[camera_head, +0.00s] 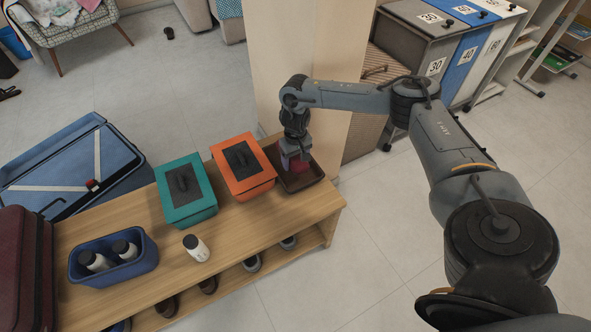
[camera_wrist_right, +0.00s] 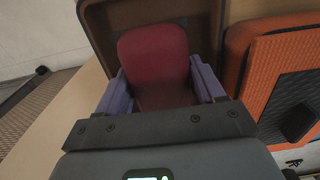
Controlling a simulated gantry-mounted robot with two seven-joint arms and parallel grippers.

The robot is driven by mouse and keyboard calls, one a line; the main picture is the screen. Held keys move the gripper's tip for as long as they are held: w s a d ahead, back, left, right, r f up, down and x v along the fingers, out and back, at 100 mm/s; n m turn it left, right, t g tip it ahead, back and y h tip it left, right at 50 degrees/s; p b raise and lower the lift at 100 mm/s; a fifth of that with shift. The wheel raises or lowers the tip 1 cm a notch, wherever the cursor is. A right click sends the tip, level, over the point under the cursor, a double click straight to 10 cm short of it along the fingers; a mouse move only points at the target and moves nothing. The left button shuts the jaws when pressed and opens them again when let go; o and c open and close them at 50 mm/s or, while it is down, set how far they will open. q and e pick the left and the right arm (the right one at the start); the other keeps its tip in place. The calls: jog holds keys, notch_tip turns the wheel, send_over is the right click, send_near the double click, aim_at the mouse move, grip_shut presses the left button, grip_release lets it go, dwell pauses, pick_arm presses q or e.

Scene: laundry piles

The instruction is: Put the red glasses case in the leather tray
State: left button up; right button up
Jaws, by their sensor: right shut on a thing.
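The red glasses case (camera_wrist_right: 154,58) is between the fingers of my right gripper (camera_wrist_right: 160,88), which is shut on it. The brown leather tray (camera_head: 312,180) stands at the right end of the wooden bench. In the head view my right gripper (camera_head: 295,160) points down over the tray, and a little of the red case shows by its fingers. In the right wrist view the case lies within the outline of the tray (camera_wrist_right: 97,30). I cannot tell whether it touches the tray's floor. My left gripper is not in view.
An orange lidded box (camera_head: 262,185) stands close to the tray's left side, with a teal lidded box (camera_head: 190,215) beyond it. A blue bin (camera_head: 112,278) holds white bottles, and another bottle (camera_head: 196,248) stands alone. A pillar (camera_head: 300,60) rises behind the tray.

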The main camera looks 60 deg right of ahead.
jog(key=shift+f+b, duration=1.7)
jog(key=shift+f, duration=0.4)
jog(key=shift+s, duration=0.1)
